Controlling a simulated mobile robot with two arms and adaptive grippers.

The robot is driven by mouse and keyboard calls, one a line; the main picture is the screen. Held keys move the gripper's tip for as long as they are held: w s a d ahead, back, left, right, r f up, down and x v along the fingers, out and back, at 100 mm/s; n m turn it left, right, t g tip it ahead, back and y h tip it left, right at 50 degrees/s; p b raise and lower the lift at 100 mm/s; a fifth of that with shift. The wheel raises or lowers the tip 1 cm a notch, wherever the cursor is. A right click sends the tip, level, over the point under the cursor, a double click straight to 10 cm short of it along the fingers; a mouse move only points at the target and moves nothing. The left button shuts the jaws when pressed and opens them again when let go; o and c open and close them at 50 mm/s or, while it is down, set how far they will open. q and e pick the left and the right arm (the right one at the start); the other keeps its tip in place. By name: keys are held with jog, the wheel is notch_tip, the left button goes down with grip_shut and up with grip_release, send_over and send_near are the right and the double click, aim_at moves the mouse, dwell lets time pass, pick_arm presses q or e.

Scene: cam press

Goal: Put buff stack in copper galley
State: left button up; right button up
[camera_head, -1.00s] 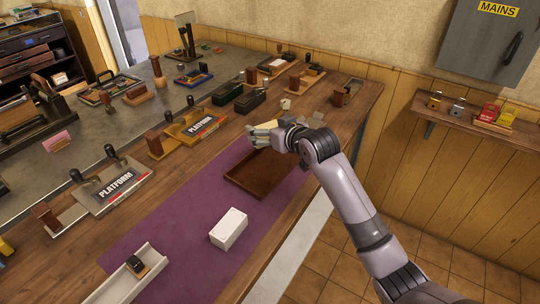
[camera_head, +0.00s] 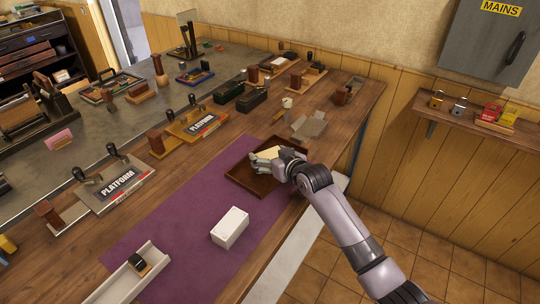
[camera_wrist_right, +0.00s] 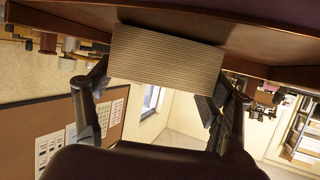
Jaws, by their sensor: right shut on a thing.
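The buff stack (camera_head: 266,153) is a small pale block between the fingers of my right gripper (camera_head: 270,161). In the right wrist view the stack (camera_wrist_right: 165,60) shows fine layered lines, with a finger on either side. My right gripper is shut on it. The copper galley (camera_head: 243,182) appears as a dark red-brown shallow tray on the table. The stack is over the inside of this tray in the head view; whether it touches the floor of the tray I cannot tell. My arm and hand hide the tray's right side. My left gripper is not in view.
A white block (camera_head: 230,228) stands on the purple mat (camera_head: 170,215). A pale long tray (camera_head: 115,288) holds a small dark item at the lower left. A grey open container (camera_head: 310,126) lies beyond the brown tray. Platform-labelled devices (camera_head: 120,183) line the left.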

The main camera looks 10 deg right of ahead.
jog(key=shift+f, duration=0.15)
jog(key=o, duration=1.2)
jog(key=shift+s+d+r, duration=0.1)
jog(key=shift+s+r, duration=0.05)
jog(key=shift+r, duration=0.05)
jog(key=v, duration=1.1)
jog(key=shift+s+d+r, duration=0.1)
jog(key=shift+s+r, duration=0.15)
jog(key=shift+s, duration=0.05)
